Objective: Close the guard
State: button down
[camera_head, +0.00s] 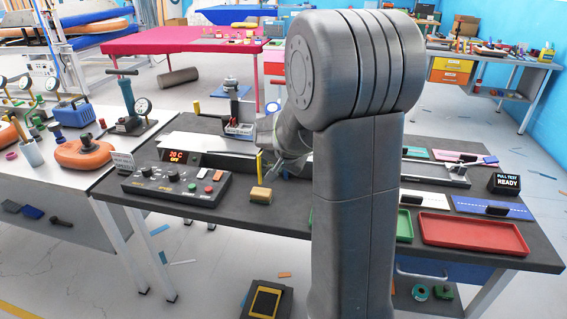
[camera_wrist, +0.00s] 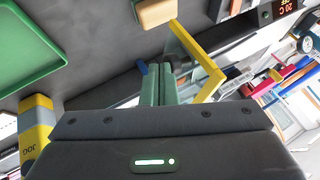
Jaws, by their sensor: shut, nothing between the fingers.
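The guard (camera_wrist: 212,77) shows in the wrist view as a yellow-edged frame with what looks like a clear panel, standing tilted in the picture just right of my fingers. In the head view a thin upright yellow edge (camera_head: 259,164), likely part of the guard, stands beside my arm. My gripper (camera_wrist: 158,72) is shut and empty, its two greenish fingers together close to the guard; I cannot tell whether they touch it. In the head view my gripper is mostly hidden behind my arm. The guard's hinge and most of its panel are hidden there.
A control box (camera_head: 175,184) with knobs and a red button sits at the bench's left. A tan block (camera_head: 261,195) lies in front. A red tray (camera_head: 472,233) and a green tray (camera_wrist: 25,55) lie to the right.

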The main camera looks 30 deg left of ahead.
jog(key=w+a+m+t+h+b, duration=0.1)
jog(key=w+a+m+b, duration=0.2)
jog(key=a, duration=0.5)
jog(key=w+a+m+t+h+b, duration=0.1)
jog(key=w+a+m+h+b, duration=0.1)
jog(key=a, duration=0.7)
jog(key=shift+w+a+m+b, duration=0.3)
jog(key=shift+w+m+b, duration=0.1)
jog(key=shift+m+b, duration=0.4)
jog(key=shift+r, duration=0.15)
jog(key=shift+d+b, duration=0.1)
jog(key=shift+b, duration=0.2)
